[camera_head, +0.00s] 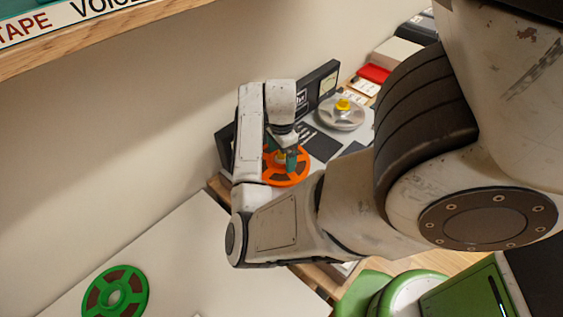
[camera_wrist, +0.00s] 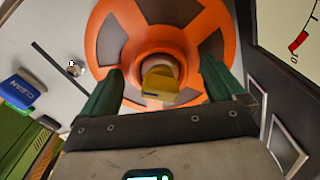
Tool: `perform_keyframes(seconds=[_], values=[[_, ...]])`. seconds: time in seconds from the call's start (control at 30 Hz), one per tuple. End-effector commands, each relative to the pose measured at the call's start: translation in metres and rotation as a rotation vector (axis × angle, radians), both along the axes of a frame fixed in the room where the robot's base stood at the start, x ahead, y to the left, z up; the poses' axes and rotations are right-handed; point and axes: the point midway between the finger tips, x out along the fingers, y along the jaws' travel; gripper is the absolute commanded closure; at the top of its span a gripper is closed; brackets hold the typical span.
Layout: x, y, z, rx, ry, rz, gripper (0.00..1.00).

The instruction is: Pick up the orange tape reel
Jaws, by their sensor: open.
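The orange tape reel (camera_head: 293,178) lies on the tape deck, partly hidden behind my arm and gripper in the head view. In the wrist view the orange tape reel (camera_wrist: 213,22) fills the upper middle, with dark windows and a raised orange hub. A yellow cap on a spindle (camera_wrist: 159,82) stands at its centre. My gripper (camera_head: 291,160) is over the reel. In the wrist view my gripper's two green fingers (camera_wrist: 160,90) are apart, one on each side of the hub and yellow cap. Nothing is held. I cannot tell whether the fingertips touch the reel.
A grey reel (camera_head: 341,113) with a yellow cap sits on the deck (camera_head: 322,147) beside the orange one. A green reel (camera_head: 115,292) lies on the white surface (camera_head: 190,262) at lower left. A meter panel (camera_wrist: 287,27) rises close at right in the wrist view. A wooden shelf (camera_head: 90,42) hangs above.

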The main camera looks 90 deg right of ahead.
Motion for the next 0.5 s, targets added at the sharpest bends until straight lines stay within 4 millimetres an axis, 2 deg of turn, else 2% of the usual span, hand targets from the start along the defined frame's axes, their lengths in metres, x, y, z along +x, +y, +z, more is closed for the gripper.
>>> perform_keyframes(seconds=[0.27,0.5], values=[[0.0002,-0.0002,-0.0036,-0.002,-0.001,0.0,0.04],[0.0,-0.0002,-0.0034,-0.001,-0.001,0.0,0.26]])
